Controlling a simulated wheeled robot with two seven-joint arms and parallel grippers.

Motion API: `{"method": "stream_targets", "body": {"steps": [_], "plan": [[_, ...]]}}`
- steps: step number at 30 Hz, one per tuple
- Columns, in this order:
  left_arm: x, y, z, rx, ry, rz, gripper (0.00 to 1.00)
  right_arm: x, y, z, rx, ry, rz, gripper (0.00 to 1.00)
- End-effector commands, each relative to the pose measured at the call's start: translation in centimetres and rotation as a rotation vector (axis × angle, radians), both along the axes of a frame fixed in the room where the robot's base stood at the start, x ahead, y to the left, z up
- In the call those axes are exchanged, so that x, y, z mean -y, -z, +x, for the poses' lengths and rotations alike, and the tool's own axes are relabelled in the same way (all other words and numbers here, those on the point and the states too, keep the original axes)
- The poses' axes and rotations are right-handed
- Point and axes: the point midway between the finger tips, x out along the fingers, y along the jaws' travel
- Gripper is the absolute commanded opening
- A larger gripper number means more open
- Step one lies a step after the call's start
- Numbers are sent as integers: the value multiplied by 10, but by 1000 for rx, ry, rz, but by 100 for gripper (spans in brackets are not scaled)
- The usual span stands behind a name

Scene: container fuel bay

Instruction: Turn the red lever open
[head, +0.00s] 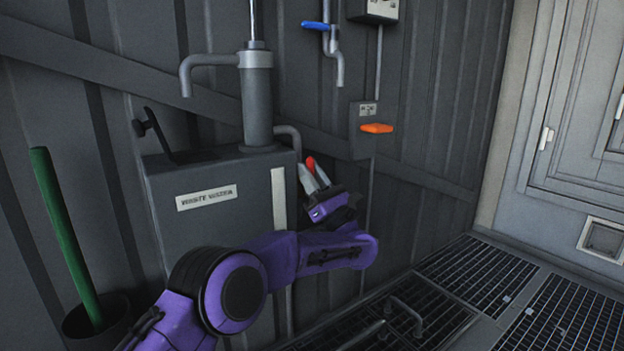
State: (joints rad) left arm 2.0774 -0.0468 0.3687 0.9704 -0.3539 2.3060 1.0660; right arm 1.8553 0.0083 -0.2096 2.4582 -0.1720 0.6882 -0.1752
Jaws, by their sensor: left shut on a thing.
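The red lever (310,163) shows only as a small red end at the fingertips of my left gripper, just right of the grey waste water tank. My left gripper (314,176) is shut on it, its pale fingers pointing up and on either side of the red part. The rest of the lever and its pipe are hidden behind the fingers and the purple wrist, so its turn angle cannot be told. My right gripper is not in view.
The waste water tank (230,222) with its hand pump (256,95) stands left of the gripper. A blue lever (318,25) and an orange handle (377,128) are on the wall. A green stick (65,235) stands at left. Floor grating (470,270) lies at right.

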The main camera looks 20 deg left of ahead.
Motion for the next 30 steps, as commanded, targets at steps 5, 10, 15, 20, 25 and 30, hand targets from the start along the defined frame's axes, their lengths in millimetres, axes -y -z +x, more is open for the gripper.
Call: {"method": "stream_targets", "body": {"steps": [5,10,15,20,25,30], "plan": [[2,3,0,8,4,-9,0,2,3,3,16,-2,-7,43],[2,3,0,9,4,-11,0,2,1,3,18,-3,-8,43],[2,3,0,9,4,-10,27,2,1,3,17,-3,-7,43],[1,2,0,10,3,-10,44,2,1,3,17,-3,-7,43],[-1,1,-1,11,-1,-9,44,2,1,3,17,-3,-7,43],[-1,1,-1,12,-1,-8,44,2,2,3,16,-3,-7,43]]}}
